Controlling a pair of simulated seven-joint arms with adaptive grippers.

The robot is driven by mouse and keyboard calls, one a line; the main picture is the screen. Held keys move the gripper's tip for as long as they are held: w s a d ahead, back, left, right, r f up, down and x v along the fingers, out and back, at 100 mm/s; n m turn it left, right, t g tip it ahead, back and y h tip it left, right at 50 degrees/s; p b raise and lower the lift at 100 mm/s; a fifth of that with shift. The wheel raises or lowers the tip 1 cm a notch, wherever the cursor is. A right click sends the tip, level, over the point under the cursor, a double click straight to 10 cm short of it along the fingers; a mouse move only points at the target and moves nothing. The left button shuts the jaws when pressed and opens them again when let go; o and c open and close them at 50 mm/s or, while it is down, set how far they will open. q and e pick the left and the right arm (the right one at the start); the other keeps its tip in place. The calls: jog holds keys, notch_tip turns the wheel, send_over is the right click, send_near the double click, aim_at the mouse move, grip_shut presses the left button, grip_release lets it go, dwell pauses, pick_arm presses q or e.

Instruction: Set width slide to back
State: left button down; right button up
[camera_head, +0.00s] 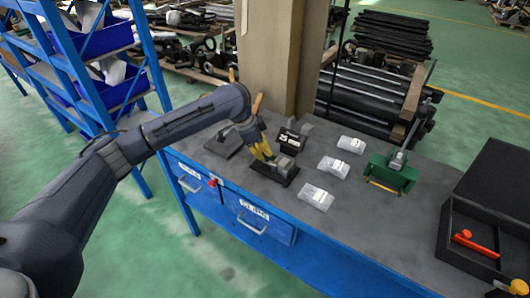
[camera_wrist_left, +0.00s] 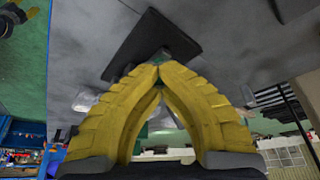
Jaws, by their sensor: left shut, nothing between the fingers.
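A small fixture with a black base plate (camera_head: 278,174) and a grey block (camera_head: 286,163) stands near the front edge of the bench; which part is the width slide I cannot tell. My left gripper (camera_head: 268,157) has yellow fingers pointing down at the left side of the grey block; contact is unclear. In the left wrist view its fingertips (camera_wrist_left: 160,72) meet, with nothing between them. The black plate (camera_wrist_left: 150,42) shows beyond them, and the fingers hide part of the fixture.
A black device with a white label (camera_head: 289,138) stands close behind the fixture. Clear boxes (camera_head: 316,197) lie to its right. A green stand (camera_head: 390,170) and an open black case (camera_head: 490,215) with a red tool (camera_head: 476,243) are farther right. A pillar (camera_head: 275,55) rises behind.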

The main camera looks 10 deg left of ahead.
pick_arm(q)
jog(key=shift+w+d+r, duration=0.1)
jog(key=shift+d, duration=0.1)
jog(key=a, duration=0.1)
jog(key=w+a, duration=0.1)
jog(key=a, duration=0.1)
jog(key=shift+w+a+r, duration=0.1)
jog(key=shift+w+a, duration=0.2)
jog(key=shift+d, duration=0.1)
jog(key=c, duration=1.8)
grip_release()
jog(key=o, duration=0.7)
jog(key=v, duration=1.1)
jog(key=shift+s+a+r, duration=0.15)
jog(key=shift+a+r, duration=0.15)
